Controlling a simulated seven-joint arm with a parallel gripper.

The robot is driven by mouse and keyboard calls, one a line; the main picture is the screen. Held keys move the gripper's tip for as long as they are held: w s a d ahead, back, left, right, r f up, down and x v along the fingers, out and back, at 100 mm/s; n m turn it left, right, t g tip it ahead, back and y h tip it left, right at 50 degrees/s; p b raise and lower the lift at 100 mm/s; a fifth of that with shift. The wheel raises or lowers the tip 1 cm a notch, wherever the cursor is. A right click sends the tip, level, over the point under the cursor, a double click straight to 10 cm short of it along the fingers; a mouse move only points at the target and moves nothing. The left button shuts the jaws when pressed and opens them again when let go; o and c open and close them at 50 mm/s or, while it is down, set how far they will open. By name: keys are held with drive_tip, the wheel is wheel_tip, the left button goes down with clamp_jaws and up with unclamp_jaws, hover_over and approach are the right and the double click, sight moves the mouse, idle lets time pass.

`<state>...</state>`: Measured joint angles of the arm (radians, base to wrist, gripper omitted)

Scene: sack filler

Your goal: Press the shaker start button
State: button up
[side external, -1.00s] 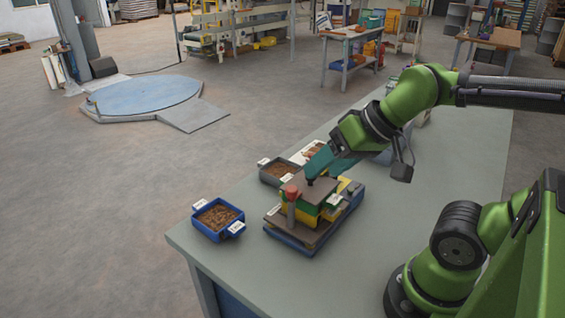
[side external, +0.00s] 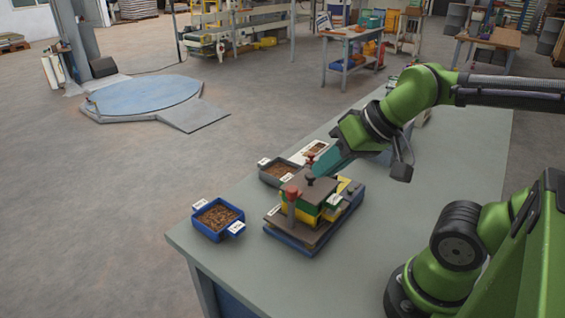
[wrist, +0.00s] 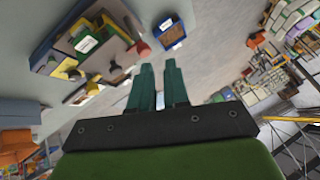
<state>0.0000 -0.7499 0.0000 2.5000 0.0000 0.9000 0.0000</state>
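A stacked machine with a green and yellow body (side external: 318,212) and a dark top plate sits on the bench. A red-capped post (side external: 291,194) stands at its front left, and a black knob (side external: 310,182) is on top. Another red knob (side external: 310,157) shows behind the black one. I cannot tell which is the shaker start button. My gripper (side external: 318,168), with teal fingers, is above and behind the machine, close to the knobs. In the wrist view the fingers (wrist: 159,66) are nearly together with a narrow empty gap, and the machine (wrist: 85,48) lies to their left.
A blue tray of brown material (side external: 218,218) stands left of the machine. A grey tray (side external: 280,173) and a white-rimmed tray (side external: 314,150) stand behind it. Labels are too small to read.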

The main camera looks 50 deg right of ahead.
clamp_jaws()
idle(1.2)
drive_tip(key=w+d+f+m+y, duration=0.1)
drive_tip(key=d+f+m, duration=0.2)
drive_tip(key=d+m, duration=0.8)
drive_tip(key=w+d+f+m+y, duration=0.2)
drive_tip(key=d+m, duration=0.9)
drive_tip(key=m, duration=1.2)
wheel_tip(320, 180, down, 2)
drive_tip(key=shift+f, duration=0.2)
